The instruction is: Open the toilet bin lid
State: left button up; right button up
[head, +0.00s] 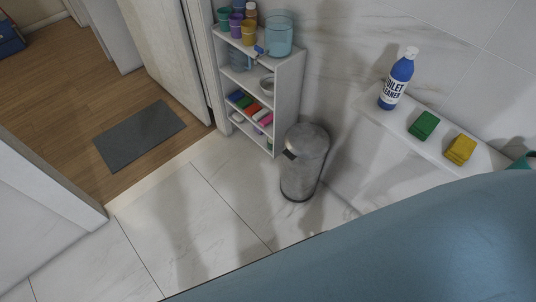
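The toilet bin (303,163) is a slim grey metal cylinder standing upright on the tiled floor against the wall, just right of the shelf unit. Its domed lid (309,140) looks shut. A small dark tab (290,155) sits at the left side just under the lid. Neither of my grippers shows in the head view. The bin's right side lies in shadow near the wall.
A white shelf unit (289,88) with cups and cloths stands left of the bin. A ledge (398,115) holds a toilet cleaner bottle (397,79), a green sponge (423,125) and a yellow sponge (460,149). A large blue surface fills the lower right. Floor left of the bin is clear.

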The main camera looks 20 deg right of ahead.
aim_at(305, 140)
jog(key=i, duration=1.85)
jog(key=z, duration=2.35)
